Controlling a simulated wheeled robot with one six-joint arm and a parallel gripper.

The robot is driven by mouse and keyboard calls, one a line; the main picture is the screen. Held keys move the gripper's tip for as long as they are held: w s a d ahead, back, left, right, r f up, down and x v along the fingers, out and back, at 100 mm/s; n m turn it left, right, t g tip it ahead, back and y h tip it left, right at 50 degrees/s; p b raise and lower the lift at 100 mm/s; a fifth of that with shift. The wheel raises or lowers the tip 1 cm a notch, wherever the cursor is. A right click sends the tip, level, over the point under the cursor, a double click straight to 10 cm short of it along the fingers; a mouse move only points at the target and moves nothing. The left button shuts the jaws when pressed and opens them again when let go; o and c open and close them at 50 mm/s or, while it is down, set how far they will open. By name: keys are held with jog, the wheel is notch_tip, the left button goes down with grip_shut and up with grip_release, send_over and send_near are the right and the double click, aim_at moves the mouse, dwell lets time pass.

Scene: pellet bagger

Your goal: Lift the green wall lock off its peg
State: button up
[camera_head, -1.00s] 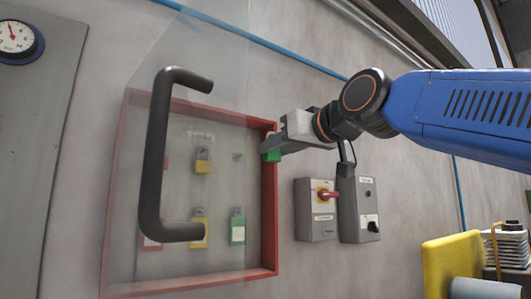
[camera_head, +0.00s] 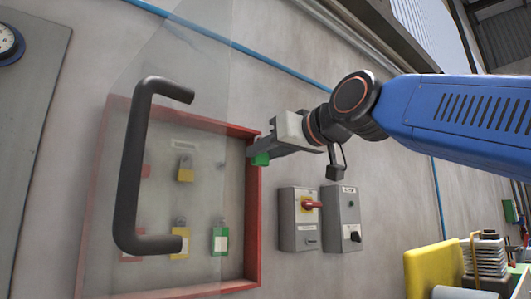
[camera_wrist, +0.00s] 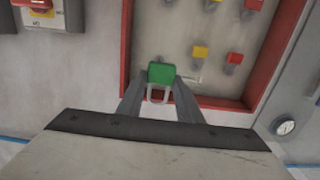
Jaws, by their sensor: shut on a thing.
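The green wall lock (camera_head: 261,159) is held by my gripper (camera_head: 268,150) at the right rim of the red-framed lock box (camera_head: 253,215). The lock's far side is hidden.
A clear cover with a dark handle (camera_head: 133,165) stands in front of the box's left part. Grey switch boxes (camera_head: 299,220) are right of the box.

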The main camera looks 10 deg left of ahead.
jog(key=shift+s, duration=0.1)
jog(key=v, duration=1)
jog(key=shift+f, duration=0.25)
dwell(1.3)
jog(key=shift+a, duration=0.15)
